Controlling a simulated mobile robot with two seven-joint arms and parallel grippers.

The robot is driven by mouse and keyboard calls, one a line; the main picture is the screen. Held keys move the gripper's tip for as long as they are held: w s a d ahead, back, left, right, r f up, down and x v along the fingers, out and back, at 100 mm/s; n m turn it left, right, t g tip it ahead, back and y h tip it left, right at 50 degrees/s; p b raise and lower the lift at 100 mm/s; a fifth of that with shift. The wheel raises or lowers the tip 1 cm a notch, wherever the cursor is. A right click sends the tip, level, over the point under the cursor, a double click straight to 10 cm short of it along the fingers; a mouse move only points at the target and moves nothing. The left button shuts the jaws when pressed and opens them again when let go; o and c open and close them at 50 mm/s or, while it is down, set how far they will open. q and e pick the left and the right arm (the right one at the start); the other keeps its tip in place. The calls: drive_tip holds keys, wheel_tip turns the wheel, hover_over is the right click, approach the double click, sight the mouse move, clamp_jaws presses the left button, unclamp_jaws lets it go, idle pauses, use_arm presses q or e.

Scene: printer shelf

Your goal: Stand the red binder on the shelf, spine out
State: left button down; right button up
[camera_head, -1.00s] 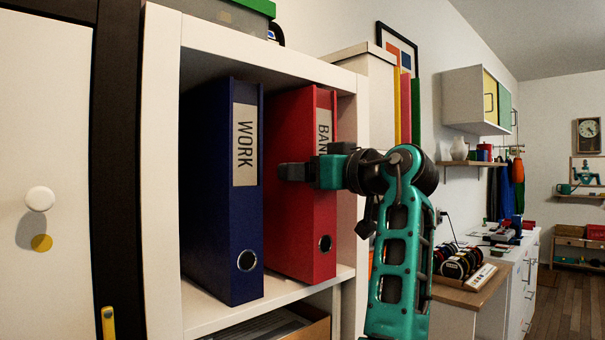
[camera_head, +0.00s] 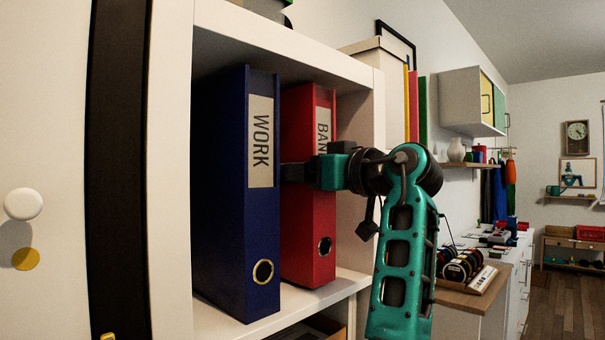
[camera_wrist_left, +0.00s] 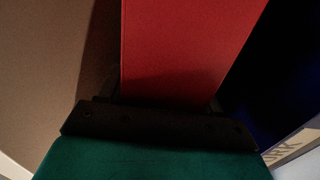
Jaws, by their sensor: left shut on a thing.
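The red binder (camera_head: 307,238) stands upright on the white shelf (camera_head: 210,318), spine facing out, with a "BAN..." label partly covered by my gripper. It is just right of the blue "WORK" binder (camera_head: 264,225), which stands farther out toward me. My left gripper (camera_head: 294,172) is shut on the red binder at mid-height of its spine. One finger sits in the narrow space by the blue binder. In the left wrist view the red binder (camera_wrist_left: 180,50) lies between the dark fingers, and the blue binder (camera_wrist_left: 265,75) is at the right. My right gripper is not in view.
The shelf's right side wall (camera_head: 370,110) stands close to the red binder, with a narrow gap between. A wooden board with spools (camera_head: 462,267) lies on the counter at the right. A white cabinet door with a round knob (camera_head: 23,204) is at the left.

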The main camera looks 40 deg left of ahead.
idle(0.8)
use_arm(q)
drive_tip(key=shift+c, duration=2)
unclamp_jaws()
drive_tip(key=shift+s, duration=0.1)
drive_tip(key=shift+o, duration=1.4)
drive_tip(key=shift+f, duration=0.15)
drive_tip(key=d, duration=1.3)
drive_tip(key=shift+s, duration=0.45)
